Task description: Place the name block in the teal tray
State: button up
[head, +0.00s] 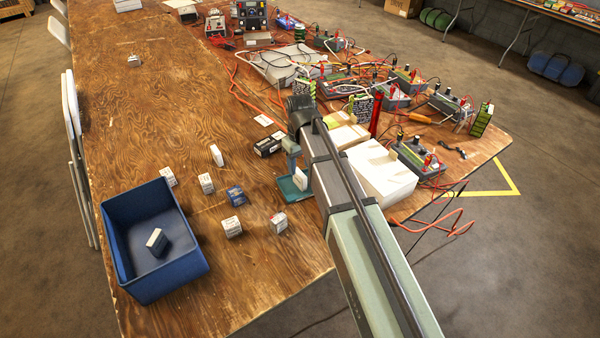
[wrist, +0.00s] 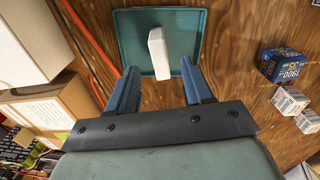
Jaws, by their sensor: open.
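The teal tray (head: 284,190) lies on the wooden table below my gripper; it fills the top middle of the wrist view (wrist: 129,40). A plain white block (head: 300,178) is at the tray, and in the wrist view the white block (wrist: 157,48) appears over the tray floor. No name shows on its visible faces, so I cannot tell whether it is the name block. My gripper (wrist: 159,70) is open, with its blue fingers on either side of the block's near end and gaps on both sides. My arm hides part of the tray in the head view.
A blue bin (head: 124,250) at the left holds a small white-and-dark block (head: 157,240). Several small printed blocks, including a blue box (head: 236,196), stand between bin and tray. White boxes (head: 380,172), cables and devices crowd the right. The table's far left is mostly clear.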

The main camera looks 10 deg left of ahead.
aim_at(300, 173)
jog(key=shift+r, duration=2.65)
